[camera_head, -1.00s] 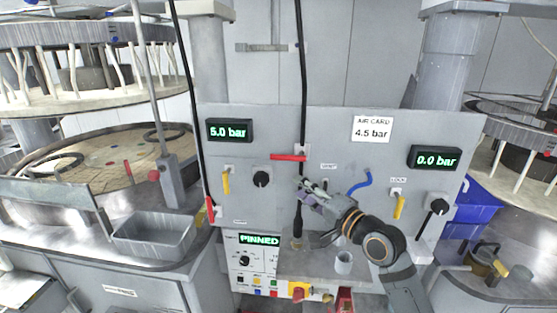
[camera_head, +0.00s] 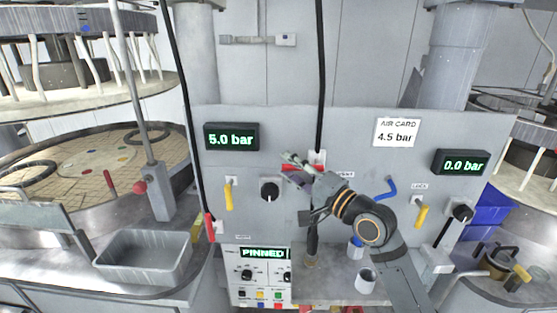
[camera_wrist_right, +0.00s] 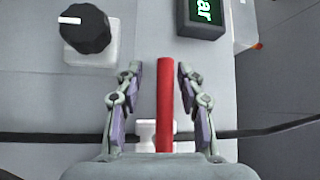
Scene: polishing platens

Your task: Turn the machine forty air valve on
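The grey panel (camera_head: 285,130) carries a valve with a red lever handle in its upper middle. In the head view my right gripper (camera_head: 290,163) is at this handle and hides most of it. In the right wrist view the red handle (camera_wrist_right: 164,105) lies between the two fingers of my right gripper (camera_wrist_right: 158,75), with a gap on either side. The gripper is open. A white valve body (camera_wrist_right: 146,135) shows near the handle's base, on the black line. My left gripper is not in view.
The left display (camera_head: 231,137) reads 5.0 bar, the right one (camera_head: 461,163) 0.0 bar. The air card (camera_head: 397,132) says 4.5 bar. A black knob (camera_head: 270,190), yellow levers (camera_head: 229,195) (camera_head: 422,216) and a blue lever (camera_head: 385,188) are nearby. A lower display (camera_head: 263,254) reads PINNED.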

